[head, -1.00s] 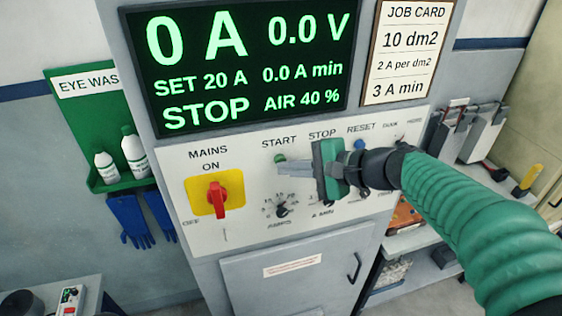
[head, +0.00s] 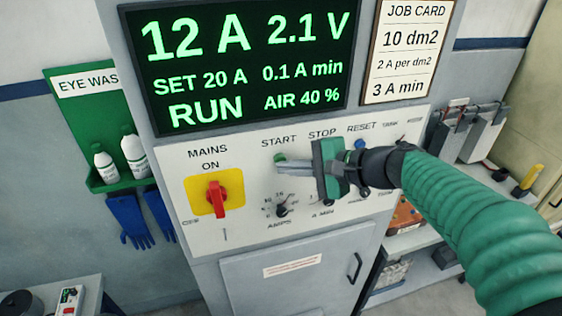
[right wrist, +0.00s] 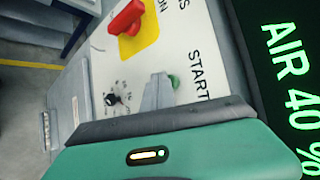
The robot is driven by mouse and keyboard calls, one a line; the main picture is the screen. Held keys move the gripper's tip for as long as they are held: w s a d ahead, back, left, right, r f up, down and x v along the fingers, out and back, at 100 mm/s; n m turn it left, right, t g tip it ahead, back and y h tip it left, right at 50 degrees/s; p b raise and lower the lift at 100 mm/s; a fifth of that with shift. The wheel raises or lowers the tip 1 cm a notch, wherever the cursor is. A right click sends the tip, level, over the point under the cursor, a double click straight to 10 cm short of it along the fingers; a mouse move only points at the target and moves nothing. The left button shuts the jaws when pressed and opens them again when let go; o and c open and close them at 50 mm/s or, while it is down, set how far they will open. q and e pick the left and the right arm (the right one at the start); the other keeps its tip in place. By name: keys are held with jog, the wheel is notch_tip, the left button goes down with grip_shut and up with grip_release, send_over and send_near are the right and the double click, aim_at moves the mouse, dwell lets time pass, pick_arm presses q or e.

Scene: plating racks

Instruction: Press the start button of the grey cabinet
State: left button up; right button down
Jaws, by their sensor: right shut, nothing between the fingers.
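The grey cabinet (head: 310,243) stands in front of me with a white control panel. Its green start button (head: 280,158) sits under the word START, partly covered by my fingers; its green edge also shows in the right wrist view (right wrist: 175,81). My right gripper (head: 279,168) is shut and empty, its fingertips at the start button's lower edge. I cannot tell if they touch it. The display (head: 245,65) reads RUN, 12 A, 2.1 V and 0.1 A min. My left gripper is not in view.
The red mains switch (head: 217,198) on its yellow plate is left of my fingers, near ON. The AMPS knob (head: 281,210) is just below them. A green eye wash shelf (head: 110,183) hangs at left.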

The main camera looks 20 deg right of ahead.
jog(key=shift+s, duration=0.7)
jog(key=s+b, duration=0.1)
jog(key=s, duration=0.4)
jog(key=shift+d+b, duration=0.1)
jog(key=shift+b, duration=0.25)
jog(key=shift+w, duration=0.15)
jog(key=shift+f, duration=0.1)
